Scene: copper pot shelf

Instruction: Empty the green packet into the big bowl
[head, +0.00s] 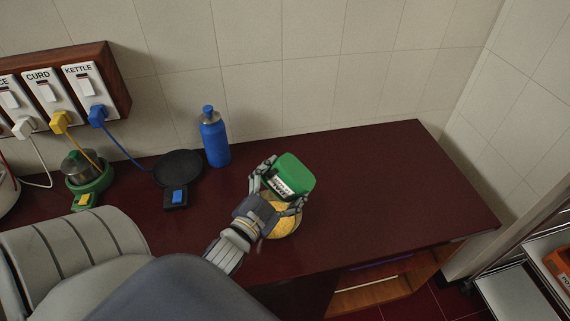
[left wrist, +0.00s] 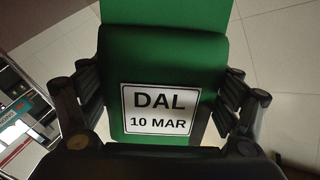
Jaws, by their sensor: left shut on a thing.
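The green packet (head: 293,175) is held by my left gripper (head: 279,188) over the dark red counter. In the left wrist view the packet (left wrist: 165,65) fills the middle, with a white label reading "DAL 10 MAR". The fingers close on it from both sides. Below the gripper in the head view is a round bowl (head: 287,228) showing yellow. My gripper and wrist cover much of it, and I cannot tell how much of the yellow is contents. The packet appears tilted above its far side; its opening is not visible. My right gripper is out of view.
A blue bottle (head: 214,138) stands behind and left, near the tiled wall. A black round hot plate (head: 178,167) and a steel pot on a green base (head: 87,176) are further left, with cords to wall switches. The counter's right side (head: 400,185) is clear.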

